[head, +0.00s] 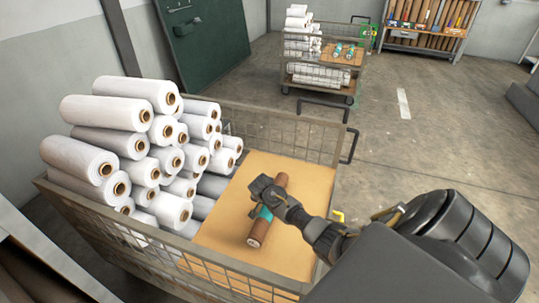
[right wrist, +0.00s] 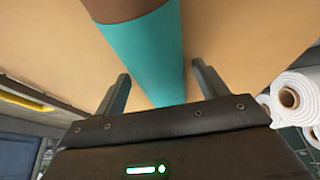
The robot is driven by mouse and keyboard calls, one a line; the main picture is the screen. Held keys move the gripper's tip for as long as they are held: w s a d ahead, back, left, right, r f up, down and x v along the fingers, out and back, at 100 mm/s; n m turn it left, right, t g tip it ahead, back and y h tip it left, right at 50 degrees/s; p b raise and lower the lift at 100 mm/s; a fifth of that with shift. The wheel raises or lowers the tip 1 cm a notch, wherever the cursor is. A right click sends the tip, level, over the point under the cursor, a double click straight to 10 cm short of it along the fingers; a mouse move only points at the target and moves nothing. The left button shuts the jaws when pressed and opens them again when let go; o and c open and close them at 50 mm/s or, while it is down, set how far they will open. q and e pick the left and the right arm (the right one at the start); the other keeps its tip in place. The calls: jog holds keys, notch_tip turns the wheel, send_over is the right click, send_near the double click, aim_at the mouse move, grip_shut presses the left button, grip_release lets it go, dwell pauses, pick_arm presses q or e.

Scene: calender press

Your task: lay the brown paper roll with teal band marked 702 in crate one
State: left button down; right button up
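A brown paper roll (head: 257,232) with a teal band lies on the bare tan floor of a wire-mesh crate (head: 250,163), right of the stacked white rolls. Its marking is not readable. My right gripper (head: 266,197) is over the teal band. In the right wrist view, the teal band (right wrist: 148,55) runs between the two fingers of my right gripper (right wrist: 162,90). The fingers stand apart, with a visible gap on the right side, so the gripper looks open around the roll. My left gripper is out of view. No crate number is readable.
Several white rolls (head: 105,112) are stacked in the left half of the mesh crate. A second mesh cart (head: 325,80) with white rolls stands at the back. Behind it is a rack of brown rolls (head: 430,15). The concrete floor (head: 440,130) to the right is clear.

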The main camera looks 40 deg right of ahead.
jog(key=shift+r, duration=0.2)
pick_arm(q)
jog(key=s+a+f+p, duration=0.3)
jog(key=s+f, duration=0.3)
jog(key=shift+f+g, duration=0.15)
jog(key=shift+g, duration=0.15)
pick_arm(e)
jog(key=v, duration=1.2)
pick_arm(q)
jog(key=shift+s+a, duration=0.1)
pick_arm(e)
jog(key=shift+f, duration=0.1)
